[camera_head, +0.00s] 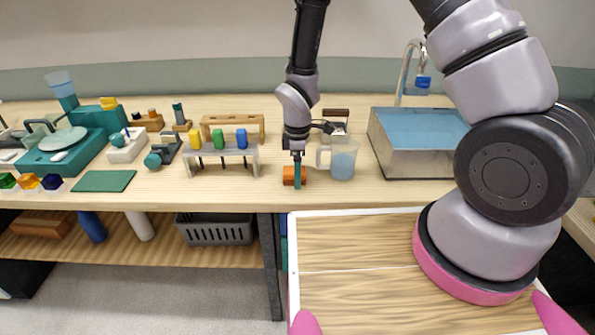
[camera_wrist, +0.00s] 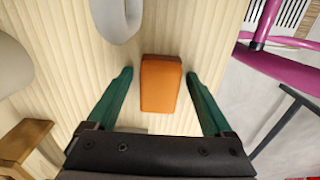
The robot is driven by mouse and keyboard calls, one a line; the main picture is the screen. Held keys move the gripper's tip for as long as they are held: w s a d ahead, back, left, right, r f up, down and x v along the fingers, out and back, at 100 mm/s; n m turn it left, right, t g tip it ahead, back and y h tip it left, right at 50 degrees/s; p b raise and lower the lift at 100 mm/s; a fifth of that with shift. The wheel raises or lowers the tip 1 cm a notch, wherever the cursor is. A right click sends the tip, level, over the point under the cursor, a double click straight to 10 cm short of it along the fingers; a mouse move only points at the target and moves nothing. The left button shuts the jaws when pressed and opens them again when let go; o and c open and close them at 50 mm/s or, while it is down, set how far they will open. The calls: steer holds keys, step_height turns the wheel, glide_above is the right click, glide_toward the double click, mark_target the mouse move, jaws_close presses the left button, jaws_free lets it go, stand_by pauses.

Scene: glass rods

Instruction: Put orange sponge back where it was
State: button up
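The orange sponge (camera_wrist: 160,84) lies on the wooden bench top, a rounded block seen from above in the wrist view. In the head view the sponge (camera_head: 289,176) is near the bench's front edge, partly hidden by a finger. My gripper (camera_wrist: 160,85) is open, with one green finger on each side of the sponge and a visible gap to each. In the head view my gripper (camera_head: 298,176) points down over the sponge. The sponge appears to rest on the bench, not gripped.
A clear jug (camera_head: 343,160) stands just right of the sponge. A sink (camera_head: 400,160) with a tap is further right. A rack (camera_head: 219,153) with coloured blocks stands to the left. The bench's front edge is close to the sponge.

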steer(key=shift+r, duration=0.1)
step_height(320, 180, up, 12)
stand_by(0.5)
steer(key=d+r+m+t+y, duration=0.1)
steer(key=d+r+m, duration=0.45)
steer(key=r, duration=0.35)
steer(key=d+r+m+t, duration=0.2)
steer(key=d+r+m, duration=0.3)
steer(key=r, duration=0.4)
steer(key=s+d+r+m+t+y, duration=0.1)
steer(key=s+d+r+m+t, duration=0.3)
steer(key=s+d+r+m, duration=0.7)
steer(key=v, duration=0.3)
steer(key=shift+w+r, duration=0.2)
steer(key=shift+r, duration=0.1)
